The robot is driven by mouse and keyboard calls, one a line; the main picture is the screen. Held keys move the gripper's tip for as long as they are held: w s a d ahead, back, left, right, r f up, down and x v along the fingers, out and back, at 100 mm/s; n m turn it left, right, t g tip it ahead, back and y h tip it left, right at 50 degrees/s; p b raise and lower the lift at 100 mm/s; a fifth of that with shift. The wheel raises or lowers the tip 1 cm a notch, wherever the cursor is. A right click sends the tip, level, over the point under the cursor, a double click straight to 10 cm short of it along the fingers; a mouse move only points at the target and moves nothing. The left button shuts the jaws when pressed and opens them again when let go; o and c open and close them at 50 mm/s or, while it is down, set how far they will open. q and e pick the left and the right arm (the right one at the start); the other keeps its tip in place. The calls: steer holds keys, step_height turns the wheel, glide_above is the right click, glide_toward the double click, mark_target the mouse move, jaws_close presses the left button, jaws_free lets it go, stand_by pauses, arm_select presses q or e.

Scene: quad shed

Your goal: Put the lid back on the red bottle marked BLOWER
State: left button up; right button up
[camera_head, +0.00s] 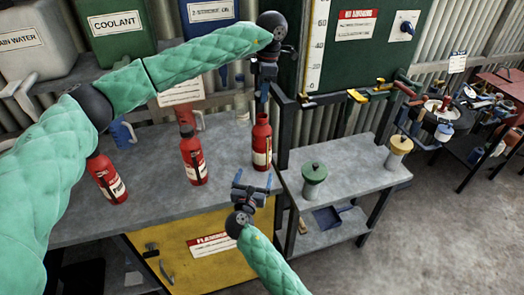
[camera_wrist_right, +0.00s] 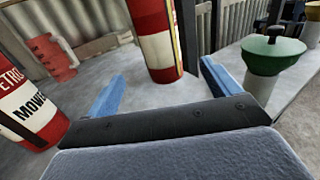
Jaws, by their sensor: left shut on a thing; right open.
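Three red bottles stand upright on the grey bench (camera_head: 150,215): a left one (camera_head: 106,180), a middle one (camera_head: 193,160) and a right one (camera_head: 262,145). The middle one reads MOWER in the right wrist view (camera_wrist_right: 28,110). The right one, also in that view (camera_wrist_right: 155,45), shows no readable marking. My left gripper (camera_head: 262,100) points down just above the right bottle, shut on the lid, which its fingers almost wholly hide. I cannot tell whether lid and bottle touch. My right gripper (camera_head: 252,186) is open and empty, in front of the right bottle, its fingers apart from it.
A lower grey side bench (camera_head: 345,170) stands to the right with a green-lidded pot (camera_head: 314,178) and a yellow-topped pot (camera_head: 399,150). Blue (camera_head: 123,133) and red jugs stand behind the bottles. Large coolant (camera_head: 115,25) and water containers line the back. A dark post stands beside the right bottle.

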mark_target(260, 159)
steer(key=shift+x, duration=6.05)
steer(key=c, duration=1.5)
arm_select(q)
steer(key=shift+f, duration=2.45)
arm_select(e)
steer(key=shift+o, duration=0.2)
arm_select(q)
steer(key=shift+f, duration=0.9)
steer(key=shift+f, duration=0.55)
